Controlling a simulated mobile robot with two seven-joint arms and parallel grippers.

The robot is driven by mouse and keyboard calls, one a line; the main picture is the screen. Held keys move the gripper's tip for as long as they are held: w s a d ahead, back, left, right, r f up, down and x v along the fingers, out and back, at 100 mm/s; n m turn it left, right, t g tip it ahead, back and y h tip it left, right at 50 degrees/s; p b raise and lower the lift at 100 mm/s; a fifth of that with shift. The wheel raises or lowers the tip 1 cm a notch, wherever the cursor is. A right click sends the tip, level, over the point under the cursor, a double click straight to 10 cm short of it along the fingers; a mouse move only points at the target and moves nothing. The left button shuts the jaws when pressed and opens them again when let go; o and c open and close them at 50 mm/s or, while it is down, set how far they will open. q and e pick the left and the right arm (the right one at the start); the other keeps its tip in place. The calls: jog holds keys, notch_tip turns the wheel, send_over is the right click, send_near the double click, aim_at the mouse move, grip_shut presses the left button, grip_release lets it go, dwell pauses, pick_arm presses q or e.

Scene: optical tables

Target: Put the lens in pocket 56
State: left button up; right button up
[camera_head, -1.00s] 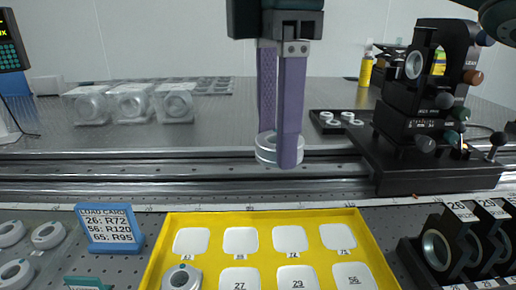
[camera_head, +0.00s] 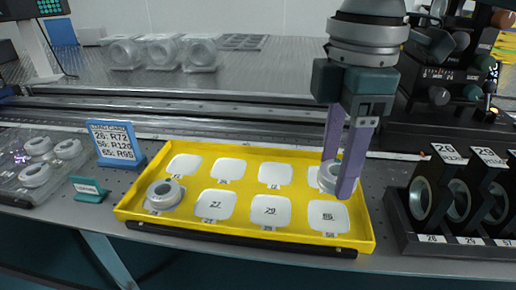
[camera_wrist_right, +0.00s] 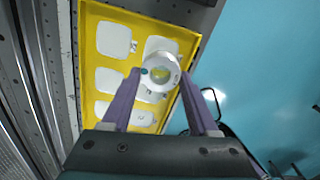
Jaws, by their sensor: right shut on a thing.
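My right gripper (camera_head: 339,176) is shut on the lens (camera_head: 327,178), a pale ring-mounted disc partly hidden behind the fingers. In the head view it is over the right end of the yellow tray (camera_head: 245,236), covering much of the back-row right pocket. Pocket 56 (camera_head: 328,214), a white square in the front-row right corner, shows empty just in front of the fingers. In the right wrist view the lens (camera_wrist_right: 161,72) sits between the fingertips above the tray's pockets. I cannot tell the exact gap below it. My left gripper is not in view.
Another ringed lens (camera_head: 163,194) is in the front-left tray pocket. A blue load card (camera_head: 114,145) and a clear case of rings (camera_head: 40,165) are at left. A black rack of lenses (camera_head: 455,205) stands close to the tray's right.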

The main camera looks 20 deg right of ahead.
aim_at(325, 217)
notch_tip(325, 217, down, 6)
jog(key=shift+f+b, duration=0.1)
jog(key=shift+b, duration=0.7)
jog(key=shift+f, duration=0.1)
jog(key=shift+f, duration=0.1)
jog(key=o, duration=1.1)
